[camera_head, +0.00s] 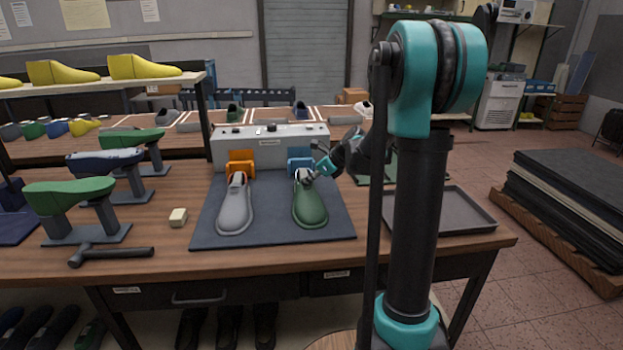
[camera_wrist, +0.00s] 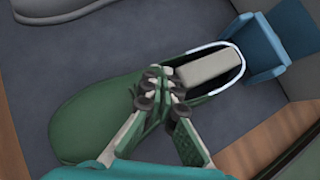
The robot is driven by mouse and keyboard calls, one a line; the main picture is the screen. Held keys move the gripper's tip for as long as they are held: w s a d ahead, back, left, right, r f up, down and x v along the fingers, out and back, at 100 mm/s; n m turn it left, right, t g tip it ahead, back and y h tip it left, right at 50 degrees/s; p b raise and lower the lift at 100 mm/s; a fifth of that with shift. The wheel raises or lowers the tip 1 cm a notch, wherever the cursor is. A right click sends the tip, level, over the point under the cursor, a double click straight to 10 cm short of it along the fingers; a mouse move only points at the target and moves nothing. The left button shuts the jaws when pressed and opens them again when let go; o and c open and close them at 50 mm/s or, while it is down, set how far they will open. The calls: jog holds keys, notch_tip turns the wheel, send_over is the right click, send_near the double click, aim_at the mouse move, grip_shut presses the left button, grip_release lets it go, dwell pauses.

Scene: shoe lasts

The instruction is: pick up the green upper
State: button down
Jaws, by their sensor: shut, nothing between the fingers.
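The green upper (camera_head: 310,207) lies on the dark mat (camera_head: 270,236) on the workbench, toe toward the front edge. Its heel end is beside a blue clamp block (camera_head: 300,163). In the wrist view the green upper (camera_wrist: 95,110) lies across the picture, with a pale insert in its white-edged opening and the blue block (camera_wrist: 265,47) at the heel. My gripper (camera_head: 308,177) is over the opening end of the upper. In the wrist view my gripper (camera_wrist: 158,88) is shut and empty, its fingertips together over the lace area. I cannot tell whether they touch the upper.
A grey upper (camera_head: 235,208) lies left of the green one, at an orange block (camera_head: 240,163). A grey machine box (camera_head: 270,146) stands behind. A grey tray (camera_head: 455,210) is at right. Green and blue lasts on stands, a hammer (camera_head: 110,252) and a cream block (camera_head: 178,217) are at left.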

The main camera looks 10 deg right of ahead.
jog(key=shift+a+f, duration=0.1)
jog(key=shift+w+a, duration=0.55)
jog(key=shift+a, duration=0.15)
jog(key=shift+d, duration=0.1)
